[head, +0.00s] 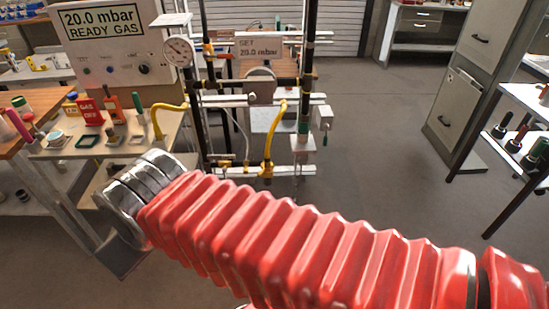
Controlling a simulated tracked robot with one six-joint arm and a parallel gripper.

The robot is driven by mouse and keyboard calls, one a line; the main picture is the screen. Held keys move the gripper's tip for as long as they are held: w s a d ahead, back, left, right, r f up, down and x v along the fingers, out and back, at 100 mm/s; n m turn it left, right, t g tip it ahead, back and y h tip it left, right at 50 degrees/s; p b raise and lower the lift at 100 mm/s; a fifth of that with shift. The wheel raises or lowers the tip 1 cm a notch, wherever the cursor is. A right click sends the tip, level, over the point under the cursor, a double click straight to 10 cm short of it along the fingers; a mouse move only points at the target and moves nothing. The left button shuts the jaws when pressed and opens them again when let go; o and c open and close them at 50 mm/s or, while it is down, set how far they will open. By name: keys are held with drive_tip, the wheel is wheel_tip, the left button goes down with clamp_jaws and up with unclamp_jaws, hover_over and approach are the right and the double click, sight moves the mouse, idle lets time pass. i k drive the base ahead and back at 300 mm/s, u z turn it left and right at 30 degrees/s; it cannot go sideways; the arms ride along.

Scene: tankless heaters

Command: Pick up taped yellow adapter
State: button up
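I cannot pick out a taped adapter with certainty. A bent yellow tube (167,112) stands at the right end of the left bench, near the gauge. A second curved yellow tube (270,140) hangs on the pipe rig in the middle. A small yellow item (40,63) lies on a white surface at the far left, too small to make out. My red ribbed arm with a chrome joint crosses the foreground from lower right to left. My gripper's fingers are not in view.
The left bench (100,150) holds a red "GAS OFF" sign (86,111), small tools and bottles. A "READY GAS" box (112,42) stands behind. The pipe rig (255,105) has a dial gauge. A grey cabinet (470,80) and shelves stand right. Open floor (380,130) lies between.

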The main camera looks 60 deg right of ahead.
sight(266, 160)
drive_tip(key=z, duration=0.4)
drive_tip(key=i, duration=0.65)
drive_tip(key=z, duration=0.65)
drive_tip(key=i, duration=0.5)
drive_tip(key=z, duration=0.3)
